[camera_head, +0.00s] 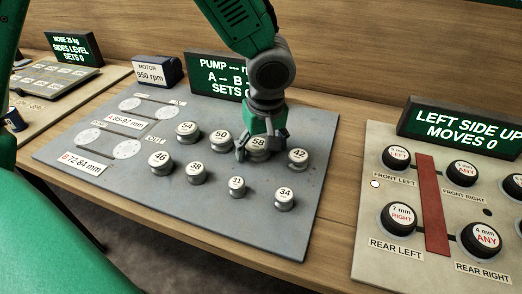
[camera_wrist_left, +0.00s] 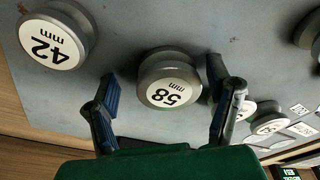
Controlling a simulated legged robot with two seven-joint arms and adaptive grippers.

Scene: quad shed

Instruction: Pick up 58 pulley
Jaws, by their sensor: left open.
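The 58 pulley (camera_head: 258,143) is a grey metal disc with a white top label, standing on the grey board (camera_head: 235,232). My left gripper (camera_head: 256,147) is open and points down at it, with its fingers beside the pulley in the head view. In the left wrist view the 58 pulley (camera_wrist_left: 168,82) shows between the two open fingers of the left gripper (camera_wrist_left: 162,100), toward the far side of the gap. I cannot tell whether a finger touches it. My right gripper is not in view.
The 42 pulley (camera_head: 298,155) stands close on the right and the 50 pulley (camera_head: 220,136) close on the left. Several other pulleys stand nearby, including 31 (camera_head: 237,184) and 34 (camera_head: 285,195). The pump display (camera_head: 205,75) stands behind.

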